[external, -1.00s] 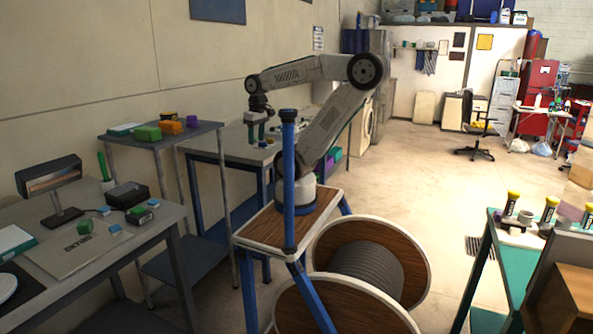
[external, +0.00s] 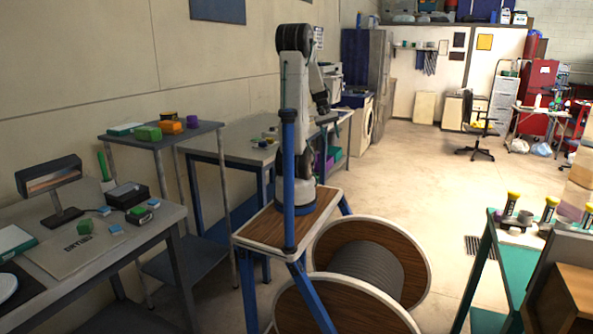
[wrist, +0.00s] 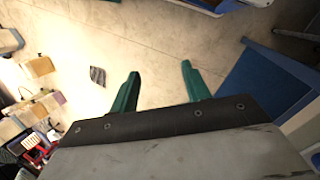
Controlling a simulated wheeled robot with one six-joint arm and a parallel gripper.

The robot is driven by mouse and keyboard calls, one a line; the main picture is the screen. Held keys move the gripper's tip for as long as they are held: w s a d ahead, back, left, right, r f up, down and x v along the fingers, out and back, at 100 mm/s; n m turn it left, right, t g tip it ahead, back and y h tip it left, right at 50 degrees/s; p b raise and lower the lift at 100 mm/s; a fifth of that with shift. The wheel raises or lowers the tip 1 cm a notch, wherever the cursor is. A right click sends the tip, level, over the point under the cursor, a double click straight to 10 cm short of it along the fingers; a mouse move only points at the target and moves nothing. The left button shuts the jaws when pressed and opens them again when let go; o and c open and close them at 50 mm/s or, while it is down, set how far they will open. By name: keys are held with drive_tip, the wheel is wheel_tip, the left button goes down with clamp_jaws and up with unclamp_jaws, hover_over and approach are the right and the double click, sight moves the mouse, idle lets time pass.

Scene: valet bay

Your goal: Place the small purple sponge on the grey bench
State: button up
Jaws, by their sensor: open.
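My gripper (wrist: 160,70) shows in the wrist view with its two teal fingers wide apart and nothing between them. Beyond them is bare floor. In the external view my arm is folded beside the grey-topped bench, and the fingers cannot be made out. The grey bench (external: 218,147) has blue legs and stands against the wall. A few small items lie at its far right part, too small to name. A small purple object (external: 192,120) sits at the back right of a higher stand; I cannot tell for sure whether it is the sponge.
The stand (external: 206,128) also holds green and orange blocks. A cluttered table (external: 165,218) is at the left front. A large cable reel (external: 418,255) and a teal bench (external: 480,262) are at the right. The floor (external: 425,150) at centre right is clear.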

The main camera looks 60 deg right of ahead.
drive_tip(key=s+d+f+m+g+y, duration=0.1)
drive_tip(key=s+d+f, duration=0.1)
drive_tip(key=s, duration=0.7)
drive_tip(key=s+d+f, duration=0.1)
drive_tip(key=s+d, duration=0.1)
drive_tip(key=s, duration=0.6)
drive_tip(key=n+g+h, duration=0.1)
drive_tip(key=n+g, duration=0.3)
drive_tip(key=n, duration=0.9)
approach(497, 212)
drive_tip(key=x, duration=1)
drive_tip(key=shift+s+d+f, duration=0.1)
drive_tip(key=shift+f, duration=0.05)
